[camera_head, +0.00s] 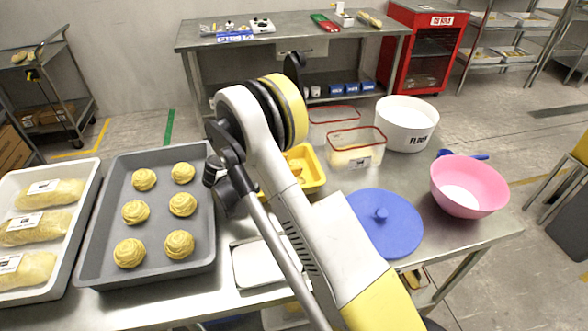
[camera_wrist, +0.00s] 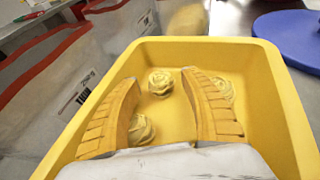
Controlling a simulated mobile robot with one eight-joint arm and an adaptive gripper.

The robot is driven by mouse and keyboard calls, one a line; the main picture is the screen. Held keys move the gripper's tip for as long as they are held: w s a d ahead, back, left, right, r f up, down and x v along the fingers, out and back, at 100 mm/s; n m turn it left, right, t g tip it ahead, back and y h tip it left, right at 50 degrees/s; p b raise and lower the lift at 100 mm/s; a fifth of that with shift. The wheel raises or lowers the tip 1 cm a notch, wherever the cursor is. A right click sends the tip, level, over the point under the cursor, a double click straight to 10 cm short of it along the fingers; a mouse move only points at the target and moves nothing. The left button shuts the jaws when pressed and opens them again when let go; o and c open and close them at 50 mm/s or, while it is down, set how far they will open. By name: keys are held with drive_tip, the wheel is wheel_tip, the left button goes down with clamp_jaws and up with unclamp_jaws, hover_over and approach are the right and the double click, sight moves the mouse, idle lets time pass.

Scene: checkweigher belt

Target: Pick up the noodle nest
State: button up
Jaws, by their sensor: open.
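Three pale yellow coiled noodle nests lie in a yellow tray (camera_wrist: 262,75) in the wrist view. One nest (camera_wrist: 160,82) sits between my fingertips, towards the far end of the tray. A second nest (camera_wrist: 141,130) lies nearer, beside the left finger. A third nest (camera_wrist: 223,88) is partly hidden behind the right finger. My gripper (camera_wrist: 161,76) is open, with its yellow ribbed fingers over the tray and nothing held. I cannot tell if a finger touches a nest. In the head view the yellow tray (camera_head: 312,172) is partly hidden by my arm, and my fingers are hidden.
Clear red-rimmed boxes (camera_head: 356,150) stand beside the tray. A blue lid (camera_head: 385,225), a pink bowl (camera_head: 470,185) and a white flour tub (camera_head: 406,125) are to the right. A grey tray (camera_head: 150,270) with several yellow swirls and a white tray (camera_head: 88,190) lie left.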

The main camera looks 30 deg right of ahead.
drive_tip(key=shift+d+f, duration=0.55)
drive_tip(key=shift+d, duration=0.2)
drive_tip(key=c, duration=0.7)
